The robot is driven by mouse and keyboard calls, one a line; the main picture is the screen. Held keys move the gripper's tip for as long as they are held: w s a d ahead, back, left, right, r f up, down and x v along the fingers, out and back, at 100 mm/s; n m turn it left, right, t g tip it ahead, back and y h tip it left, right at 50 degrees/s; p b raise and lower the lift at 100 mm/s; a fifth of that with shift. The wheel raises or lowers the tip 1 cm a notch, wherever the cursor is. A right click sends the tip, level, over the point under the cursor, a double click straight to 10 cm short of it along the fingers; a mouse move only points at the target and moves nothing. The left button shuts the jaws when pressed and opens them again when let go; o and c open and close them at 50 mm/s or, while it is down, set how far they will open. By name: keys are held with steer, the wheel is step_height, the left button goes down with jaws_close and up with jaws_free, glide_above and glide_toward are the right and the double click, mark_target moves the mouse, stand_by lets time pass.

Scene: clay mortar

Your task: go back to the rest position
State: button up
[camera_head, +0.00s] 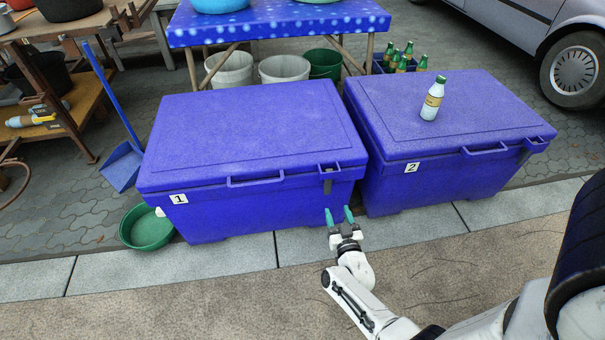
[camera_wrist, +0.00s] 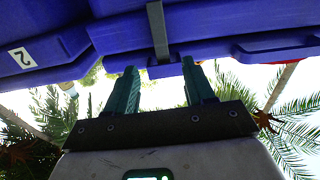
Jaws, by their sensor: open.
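My gripper (camera_head: 339,216) is open, with its two teal fingertips apart and nothing between them. It is in front of the gap between the two blue cool boxes, near the right front corner of box 1 (camera_head: 250,130). In the wrist view my gripper (camera_wrist: 160,90) shows its two fingers pointing at a blue box edge with a grey strap or latch (camera_wrist: 157,30). I cannot tell whether the fingers touch the box. My white arm reaches in from the bottom right in the head view.
Box 2 (camera_head: 440,185) stands to the right with a bottle (camera_head: 433,98) upright on its closed lid. A green basin (camera_head: 146,228) and a blue dustpan (camera_head: 122,166) are at the left. A blue table (camera_head: 280,22) and buckets stand behind. The pavement in front (camera_head: 180,300) is clear.

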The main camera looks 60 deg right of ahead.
steer(key=w+a+r+n+g+y, duration=0.1)
steer(key=w+a+n+y, duration=0.3)
steer(key=a+y, duration=0.3)
steer(key=w+a+r+n+y, duration=0.1)
steer(key=w+a+n+y, duration=0.3)
steer(key=a, duration=0.4)
steer(key=s+a+r+g+y, duration=0.2)
steer(key=s+a+g+y, duration=0.15)
steer(key=a, duration=0.25)
steer(key=s+a+r+n+g+p, duration=0.1)
steer(key=s+a+r+g, duration=0.2)
steer(key=s+r, duration=0.3)
steer(key=s+a+r+g+p, duration=0.1)
steer(key=s+a+r+g, duration=0.2)
steer(key=s, duration=0.6)
step_height(320, 180, up, 22)
steer(key=p, duration=2)
steer(key=shift+w+d+h, duration=0.3)
steer(key=shift+w+h, duration=0.05)
steer(key=shift+h, duration=0.1)
